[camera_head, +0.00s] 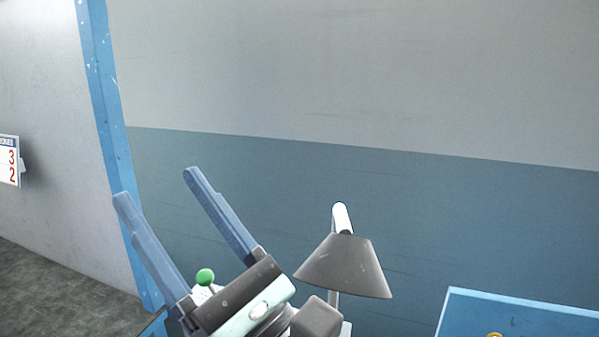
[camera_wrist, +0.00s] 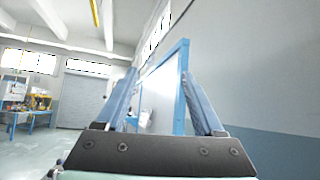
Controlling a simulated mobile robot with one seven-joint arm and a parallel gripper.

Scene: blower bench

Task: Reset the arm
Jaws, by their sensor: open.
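My gripper (camera_head: 154,185) is raised in the lower middle of the head view. Its two long blue fingers stand wide apart and point up and to the left. Nothing is between them. In the wrist view my gripper (camera_wrist: 158,74) shows both fingers spread, with a blue-framed panel far beyond them. The fingers touch nothing that I can see.
A grey lamp (camera_head: 345,268) shows just right of my gripper. A blue surface (camera_head: 520,315) is at the lower right. A blue post (camera_head: 112,150) and a number sign (camera_head: 9,160) are at left. A blue table (camera_wrist: 30,112) stands far off in the wrist view.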

